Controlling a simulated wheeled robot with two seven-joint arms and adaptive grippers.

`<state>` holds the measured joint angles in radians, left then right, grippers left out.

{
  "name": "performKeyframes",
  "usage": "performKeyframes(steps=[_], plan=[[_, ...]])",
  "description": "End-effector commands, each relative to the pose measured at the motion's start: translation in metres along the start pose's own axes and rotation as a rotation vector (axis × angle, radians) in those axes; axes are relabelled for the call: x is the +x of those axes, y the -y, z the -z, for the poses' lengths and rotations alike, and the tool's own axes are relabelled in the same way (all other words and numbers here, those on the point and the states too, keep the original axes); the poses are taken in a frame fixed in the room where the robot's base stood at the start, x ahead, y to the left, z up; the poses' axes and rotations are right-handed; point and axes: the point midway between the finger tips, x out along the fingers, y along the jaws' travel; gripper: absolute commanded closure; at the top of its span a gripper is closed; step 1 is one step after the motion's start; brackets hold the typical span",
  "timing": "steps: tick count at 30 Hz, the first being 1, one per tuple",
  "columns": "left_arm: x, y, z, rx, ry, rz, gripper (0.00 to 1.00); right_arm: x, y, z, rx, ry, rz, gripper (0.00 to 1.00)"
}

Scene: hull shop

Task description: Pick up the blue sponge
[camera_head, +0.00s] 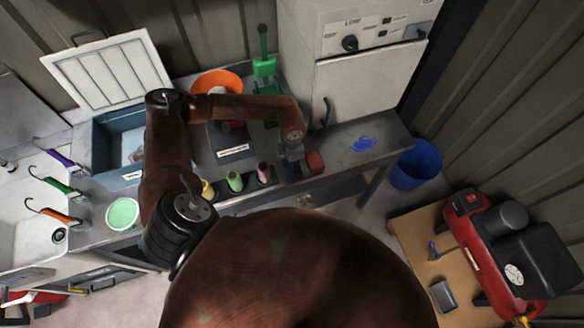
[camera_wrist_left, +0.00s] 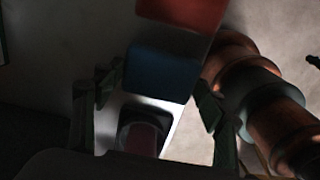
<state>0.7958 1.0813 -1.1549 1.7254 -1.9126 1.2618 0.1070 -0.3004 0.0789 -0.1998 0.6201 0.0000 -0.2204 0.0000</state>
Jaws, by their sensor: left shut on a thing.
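The blue sponge (camera_wrist_left: 160,72) is a dark blue block between the two fingers of my left gripper (camera_wrist_left: 155,88) in the wrist view. The fingers are shut on it, one at each side. In the head view my left gripper (camera_head: 291,157) points down near the front edge of the grey bench, and the sponge is mostly hidden there. A red block (camera_head: 315,161) lies just right of the gripper; it also shows at the top of the wrist view (camera_wrist_left: 182,11), close beyond the sponge. My right gripper is not in view.
Several coloured spools, one of them pink (camera_head: 263,172), stand along the bench front, left of the gripper. A blue splotch (camera_head: 363,144) marks the otherwise clear bench (camera_head: 385,128) on the right. A white cabinet (camera_head: 360,85) stands behind. A blue bucket (camera_head: 416,165) is beside the bench.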

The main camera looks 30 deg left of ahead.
Motion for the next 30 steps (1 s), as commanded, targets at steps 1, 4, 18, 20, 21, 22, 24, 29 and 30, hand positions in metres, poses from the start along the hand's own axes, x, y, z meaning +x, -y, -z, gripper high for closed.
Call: performKeyframes(steps=[1, 4, 18, 20, 21, 22, 24, 29, 30], plan=[[0.000, 0.000, 0.000, 0.000, 0.000, 0.000, 0.50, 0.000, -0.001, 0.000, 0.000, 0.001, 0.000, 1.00], [0.000, 0.000, 0.000, 0.000, 0.001, 0.000, 0.52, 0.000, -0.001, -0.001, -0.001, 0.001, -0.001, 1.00], [-0.023, -0.001, -0.001, 0.002, 0.003, -0.003, 0.52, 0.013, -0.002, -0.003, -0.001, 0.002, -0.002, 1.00], [-0.033, 0.001, 0.001, 0.002, 0.002, -0.002, 0.52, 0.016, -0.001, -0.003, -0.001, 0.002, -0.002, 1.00], [-0.041, 0.007, 0.006, 0.003, 0.002, -0.001, 0.52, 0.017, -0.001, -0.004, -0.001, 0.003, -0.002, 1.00], [-0.047, 0.011, 0.009, 0.005, 0.003, -0.002, 0.52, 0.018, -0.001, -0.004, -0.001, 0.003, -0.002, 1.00], [-0.063, 0.022, 0.018, 0.005, 0.004, -0.002, 0.52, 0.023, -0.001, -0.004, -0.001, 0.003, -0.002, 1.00], [-0.094, 0.050, 0.040, 0.006, 0.001, -0.002, 0.52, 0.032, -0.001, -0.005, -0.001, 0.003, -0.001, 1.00], [-0.098, 0.057, 0.046, 0.005, 0.001, -0.002, 0.52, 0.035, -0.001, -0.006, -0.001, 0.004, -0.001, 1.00]])
